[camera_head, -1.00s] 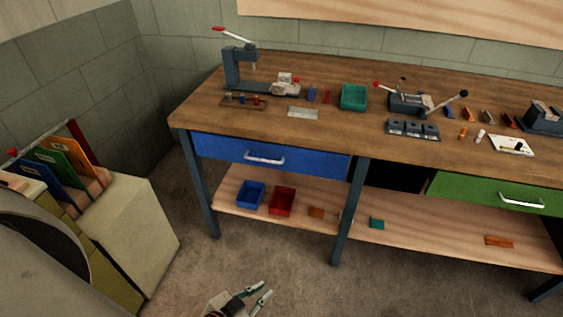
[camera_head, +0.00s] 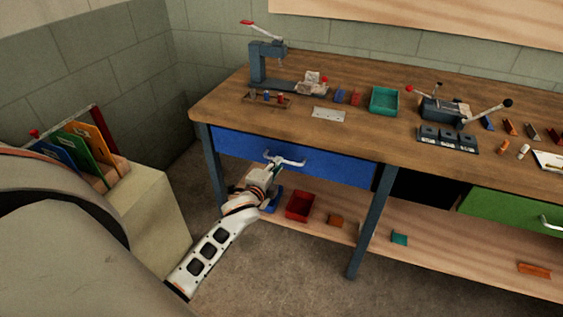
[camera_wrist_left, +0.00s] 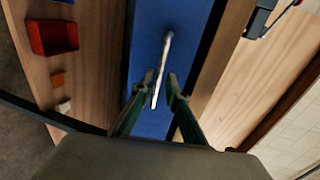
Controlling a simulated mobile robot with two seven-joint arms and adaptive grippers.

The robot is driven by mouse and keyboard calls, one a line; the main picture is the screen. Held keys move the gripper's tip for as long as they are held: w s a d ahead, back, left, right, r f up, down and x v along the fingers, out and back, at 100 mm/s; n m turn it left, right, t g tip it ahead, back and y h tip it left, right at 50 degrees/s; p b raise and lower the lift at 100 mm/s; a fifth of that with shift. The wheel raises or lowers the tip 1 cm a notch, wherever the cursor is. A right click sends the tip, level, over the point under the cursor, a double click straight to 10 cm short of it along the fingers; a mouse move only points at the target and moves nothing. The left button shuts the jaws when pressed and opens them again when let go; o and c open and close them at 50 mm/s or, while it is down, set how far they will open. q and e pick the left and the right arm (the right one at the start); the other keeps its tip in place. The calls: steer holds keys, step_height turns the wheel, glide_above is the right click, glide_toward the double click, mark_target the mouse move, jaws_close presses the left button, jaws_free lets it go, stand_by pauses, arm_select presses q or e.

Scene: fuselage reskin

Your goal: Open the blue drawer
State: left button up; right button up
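The blue drawer (camera_head: 330,166) is under the left part of the workbench top, and its front looks flush with the bench. Its silver handle (camera_head: 284,160) is on the drawer front. In the left wrist view the blue front (camera_wrist_left: 190,30) runs up the middle, with the handle (camera_wrist_left: 163,65) standing out from it. My left gripper (camera_head: 272,170) is at the handle. In the left wrist view my left gripper (camera_wrist_left: 161,86) is open, its fingertips on either side of the handle's near end; I cannot tell whether they touch it. My right gripper is not in view.
The wooden bench top (camera_head: 220,107) carries a press (camera_head: 262,62), a green tray (camera_head: 384,100) and small parts. Below, a shelf (camera_head: 450,262) holds a red bin (camera_head: 300,206). A bench leg (camera_head: 368,225) stands right of the drawer. A cabinet with coloured folders (camera_head: 80,150) stands left.

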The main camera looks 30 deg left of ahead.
arm_select(q)
steer(key=x, duration=0.4)
steer(key=shift+w+f+b, duration=0.1)
steer(key=shift+w+b, duration=0.05)
steer(key=shift+b, duration=0.2)
